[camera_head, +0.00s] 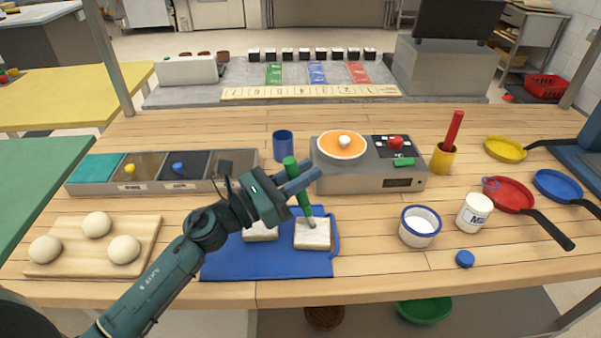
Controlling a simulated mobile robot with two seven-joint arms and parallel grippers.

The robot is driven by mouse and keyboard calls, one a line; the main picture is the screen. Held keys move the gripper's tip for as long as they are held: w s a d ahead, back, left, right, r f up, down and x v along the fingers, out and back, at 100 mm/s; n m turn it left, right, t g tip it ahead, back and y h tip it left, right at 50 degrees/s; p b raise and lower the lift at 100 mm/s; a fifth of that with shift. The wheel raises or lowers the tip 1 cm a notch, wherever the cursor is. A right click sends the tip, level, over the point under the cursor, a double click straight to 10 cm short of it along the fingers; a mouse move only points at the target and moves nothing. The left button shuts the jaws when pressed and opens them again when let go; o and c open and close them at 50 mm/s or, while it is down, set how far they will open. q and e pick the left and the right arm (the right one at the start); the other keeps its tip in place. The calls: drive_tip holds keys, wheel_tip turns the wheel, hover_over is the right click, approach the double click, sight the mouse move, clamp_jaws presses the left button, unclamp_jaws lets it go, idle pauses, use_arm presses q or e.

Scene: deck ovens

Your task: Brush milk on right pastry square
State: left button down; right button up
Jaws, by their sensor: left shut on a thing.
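My left gripper (292,186) is shut on a green-handled brush (302,196). The brush points down, and its tip is at the top of the right pastry square (312,236); I cannot tell whether it touches. The left pastry square (261,234) is partly hidden by my gripper. Both pale squares lie on a blue mat (225,267). A white bowl with a blue rim (419,238) holds white liquid. Next to it stands a white milk jar (474,213) with its label partly readable. My right gripper is not in view.
A board (60,231) with dough balls is at the left. A compartment tray (222,186), blue cup (283,145) and grey appliance (350,182) stand behind. A yellow holder (441,160) has a red-handled tool. A blue cap (465,259) and pans (511,196) are right.

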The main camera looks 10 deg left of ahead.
use_arm(q)
drive_tip(key=shift+w+a, duration=0.15)
drive_tip(key=shift+w, duration=0.15)
drive_tip(key=a, duration=0.1)
drive_tip(key=s+a+b, duration=0.1)
drive_tip(key=a, duration=0.1)
drive_tip(key=a+b, duration=0.1)
drive_tip(key=a, duration=0.1)
drive_tip(key=shift+s, duration=0.25)
idle(0.5)
drive_tip(key=shift+r, duration=0.15)
wheel_tip(320, 180, up, 7)
drive_tip(key=p, duration=0.5)
